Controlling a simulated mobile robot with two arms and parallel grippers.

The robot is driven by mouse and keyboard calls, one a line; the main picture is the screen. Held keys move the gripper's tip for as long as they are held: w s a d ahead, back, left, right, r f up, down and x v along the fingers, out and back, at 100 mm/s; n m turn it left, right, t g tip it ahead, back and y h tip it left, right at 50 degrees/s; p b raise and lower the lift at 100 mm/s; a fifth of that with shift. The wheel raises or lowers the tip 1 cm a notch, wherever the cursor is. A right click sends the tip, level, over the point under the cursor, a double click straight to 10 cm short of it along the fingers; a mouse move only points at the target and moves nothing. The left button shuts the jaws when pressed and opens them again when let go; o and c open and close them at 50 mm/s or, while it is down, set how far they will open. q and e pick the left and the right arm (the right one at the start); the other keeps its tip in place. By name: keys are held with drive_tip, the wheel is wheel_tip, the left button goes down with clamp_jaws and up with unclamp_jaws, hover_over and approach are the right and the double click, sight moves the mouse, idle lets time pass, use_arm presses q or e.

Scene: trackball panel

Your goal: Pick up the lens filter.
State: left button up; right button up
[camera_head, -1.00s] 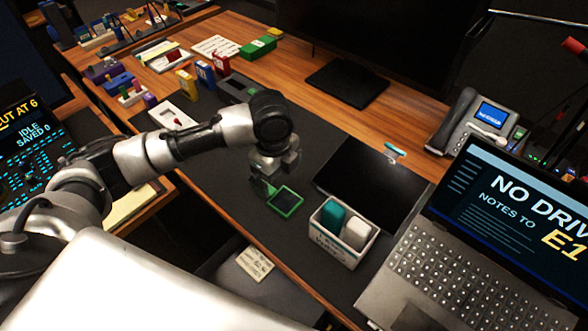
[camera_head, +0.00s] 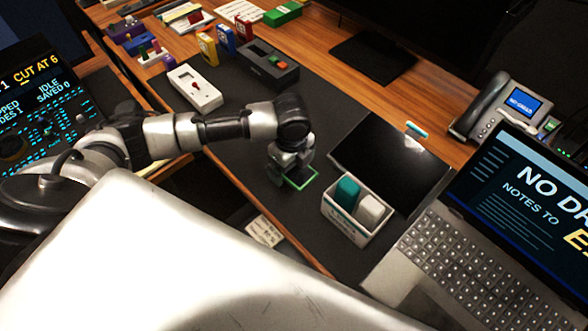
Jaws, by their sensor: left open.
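The lens filter (camera_head: 301,183), a thin square with a bright green frame, lies flat on the dark desk mat (camera_head: 262,212). My left gripper (camera_head: 282,174) points down right at the filter and hides its left and upper parts. The gripper is open. I cannot tell whether its fingers touch the filter or straddle its edge. My right gripper is not in view.
A white box (camera_head: 344,222) with a teal and a white block stands close to the right of the filter. A dark tablet (camera_head: 388,160) lies behind it, and a laptop (camera_head: 440,262) is at right.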

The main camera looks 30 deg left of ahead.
use_arm(q)
drive_tip(key=shift+f, duration=0.25)
drive_tip(key=shift+r, duration=0.1)
drive_tip(key=c, duration=1)
